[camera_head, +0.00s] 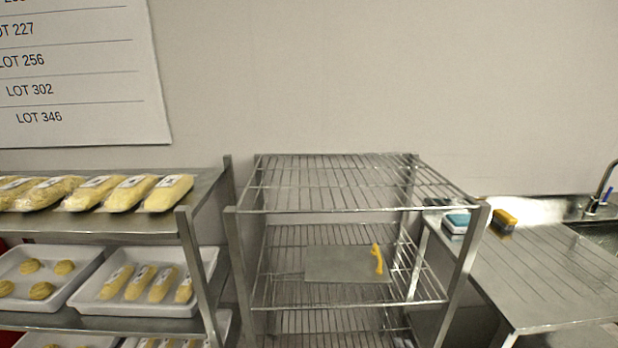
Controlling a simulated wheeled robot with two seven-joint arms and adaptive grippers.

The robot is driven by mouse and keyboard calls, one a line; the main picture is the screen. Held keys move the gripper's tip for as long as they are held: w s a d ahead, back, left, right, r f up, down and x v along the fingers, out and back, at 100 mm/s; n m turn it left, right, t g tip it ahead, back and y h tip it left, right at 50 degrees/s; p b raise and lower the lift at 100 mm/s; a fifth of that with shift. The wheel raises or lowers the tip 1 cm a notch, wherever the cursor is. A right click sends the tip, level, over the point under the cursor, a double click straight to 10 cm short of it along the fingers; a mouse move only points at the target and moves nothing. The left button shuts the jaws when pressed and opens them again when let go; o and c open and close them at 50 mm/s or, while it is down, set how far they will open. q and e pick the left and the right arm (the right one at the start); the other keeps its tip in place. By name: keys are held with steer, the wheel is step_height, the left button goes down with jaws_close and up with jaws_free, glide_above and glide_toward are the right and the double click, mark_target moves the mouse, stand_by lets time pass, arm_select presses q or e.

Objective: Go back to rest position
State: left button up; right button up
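Neither of my grippers shows in the head view, and no part of my arms is visible. In front of me stands a wire rack (340,210) with an empty top shelf. On its middle shelf lies a flat grey board (338,264) with a yellow item (377,259) at its right end.
At left, a metal shelf unit (190,238) holds wrapped loaves (128,192) on top and white trays (84,293) of baked goods below. At right, a steel table (560,270) carries sponges (503,221) near a tap (602,190). A lot list (75,75) hangs on the wall.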

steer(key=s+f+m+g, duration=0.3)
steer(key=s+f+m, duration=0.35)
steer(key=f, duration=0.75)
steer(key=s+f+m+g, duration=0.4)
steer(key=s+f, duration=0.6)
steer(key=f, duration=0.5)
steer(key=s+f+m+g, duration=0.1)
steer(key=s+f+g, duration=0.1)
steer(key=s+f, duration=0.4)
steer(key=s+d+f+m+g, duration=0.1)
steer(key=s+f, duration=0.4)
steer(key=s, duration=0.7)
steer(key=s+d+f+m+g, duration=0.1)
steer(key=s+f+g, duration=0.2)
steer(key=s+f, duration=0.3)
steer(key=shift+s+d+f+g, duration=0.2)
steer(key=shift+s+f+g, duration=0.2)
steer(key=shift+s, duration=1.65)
